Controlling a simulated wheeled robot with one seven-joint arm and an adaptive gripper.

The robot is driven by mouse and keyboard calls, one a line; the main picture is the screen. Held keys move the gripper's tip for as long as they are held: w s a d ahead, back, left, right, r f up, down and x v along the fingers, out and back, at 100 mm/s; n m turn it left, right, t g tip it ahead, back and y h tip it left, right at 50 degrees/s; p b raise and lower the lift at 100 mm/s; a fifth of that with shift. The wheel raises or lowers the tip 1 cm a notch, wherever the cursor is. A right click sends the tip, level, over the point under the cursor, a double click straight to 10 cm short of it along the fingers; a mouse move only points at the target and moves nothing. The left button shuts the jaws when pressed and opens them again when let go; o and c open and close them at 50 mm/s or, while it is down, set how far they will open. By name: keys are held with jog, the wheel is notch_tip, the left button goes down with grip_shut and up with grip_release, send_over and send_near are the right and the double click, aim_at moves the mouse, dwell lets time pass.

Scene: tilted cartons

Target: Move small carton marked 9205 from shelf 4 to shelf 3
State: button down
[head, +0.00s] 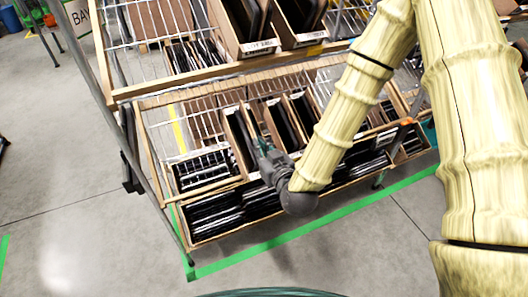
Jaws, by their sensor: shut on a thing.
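My gripper (262,140) is at the front of a middle shelf (218,187) of the rack. It is shut on a small open-topped carton (238,138) with dark contents, at its front right side. The carton stands tilted among others on that shelf. No number can be read on it, and the gripper hides part of its front. The arm reaches in from the upper right. I cannot tell the shelf numbers.
More tilted cartons (282,127) stand close to the right of the gripper. Larger labelled cartons (247,25) sit on the shelf above. A low shelf tray (190,240) holds dark items below. A rack post (152,180) stands left. The grey floor (70,190) is clear.

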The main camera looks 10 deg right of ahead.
aim_at(246, 126)
jog(key=shift+w+r+p+x, duration=0.1)
jog(key=shift+r+x, duration=0.3)
jog(key=shift+x, duration=1.55)
jog(key=shift+w+r+p+x, duration=0.1)
jog(key=shift+r+x, duration=0.25)
jog(key=shift+x, duration=1.6)
jog(key=shift+r+p+x, duration=0.1)
jog(key=shift+r+x, duration=0.3)
jog(key=shift+x, duration=1.55)
jog(key=shift+w+a+f+b, duration=0.1)
jog(key=shift+a+f+b, duration=0.05)
jog(key=shift+f+b, duration=0.25)
jog(key=shift+w+a+f+b, duration=0.15)
jog(key=shift+w+f+b, duration=0.35)
jog(key=shift+f, duration=0.3)
jog(key=shift+w+a+f+b, duration=0.1)
jog(key=shift+w+f+b, duration=0.2)
jog(key=shift+f+b, duration=0.4)
jog(key=shift+w+a+f+b, duration=0.15)
jog(key=shift+w+f+b, duration=0.3)
jog(key=shift+f, duration=0.5)
jog(key=c, duration=1.6)
grip_release()
jog(key=shift+f, duration=0.1)
jog(key=shift+o, duration=0.2)
jog(key=v, duration=1.2)
jog(key=shift+d, duration=0.1)
